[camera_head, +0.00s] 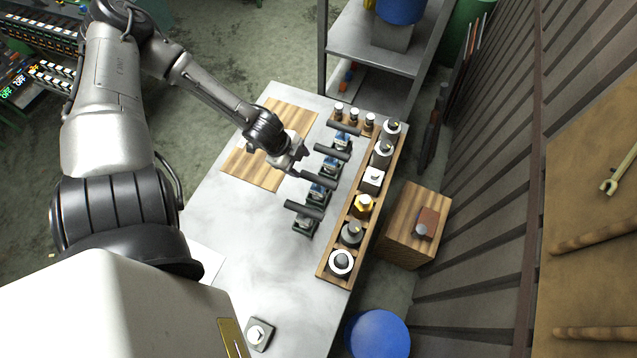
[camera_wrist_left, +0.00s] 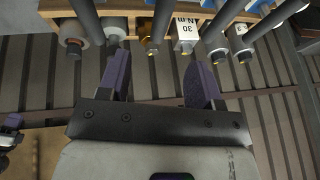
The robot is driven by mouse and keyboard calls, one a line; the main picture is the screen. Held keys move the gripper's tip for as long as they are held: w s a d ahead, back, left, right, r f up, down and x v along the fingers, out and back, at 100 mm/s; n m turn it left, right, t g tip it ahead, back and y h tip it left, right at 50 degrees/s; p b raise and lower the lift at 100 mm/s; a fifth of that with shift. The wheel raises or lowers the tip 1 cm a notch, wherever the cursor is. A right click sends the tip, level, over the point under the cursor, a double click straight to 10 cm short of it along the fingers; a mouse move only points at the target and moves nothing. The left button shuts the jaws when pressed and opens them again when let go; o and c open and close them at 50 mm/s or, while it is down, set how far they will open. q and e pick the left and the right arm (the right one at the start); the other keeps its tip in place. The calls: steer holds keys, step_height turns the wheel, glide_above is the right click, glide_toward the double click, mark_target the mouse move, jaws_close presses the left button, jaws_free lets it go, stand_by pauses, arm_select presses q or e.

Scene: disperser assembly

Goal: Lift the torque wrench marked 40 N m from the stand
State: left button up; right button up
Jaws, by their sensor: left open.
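Several torque wrenches with dark bar handles lie in a row on small blue-and-green stands on the table. One handle (camera_head: 318,180) is just beside my left gripper (camera_head: 296,163); other handles (camera_head: 332,152) (camera_head: 304,210) lie on either side of it along the row. I cannot read a 40 N m mark in either view. In the left wrist view my left gripper (camera_wrist_left: 160,82) has its two purple fingers spread, with nothing held between them. Dark handles (camera_wrist_left: 162,18) cross the top of that view. My right gripper is out of view.
A wooden rack (camera_head: 324,266) of fittings runs along the table's right side. A white block marked 30 N m (camera_wrist_left: 186,35) shows in the left wrist view. A wooden board (camera_head: 262,165) lies left of the wrenches. A wooden box (camera_head: 408,215) and blue drum (camera_head: 377,334) stand beyond the table.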

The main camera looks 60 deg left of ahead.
mark_target(318, 178)
arm_select(q)
steer(key=b+x, duration=0.2)
steer(key=x, duration=0.5)
steer(key=shift+w+d+f, duration=0.1)
steer(key=shift+w+f, duration=0.2)
steer(key=shift+f, duration=0.25)
steer(key=shift+x, duration=2.6)
steer(key=shift+w, duration=0.1)
steer(key=shift+c, duration=0.3)
steer(key=shift+r, duration=0.1)
jaws_close()
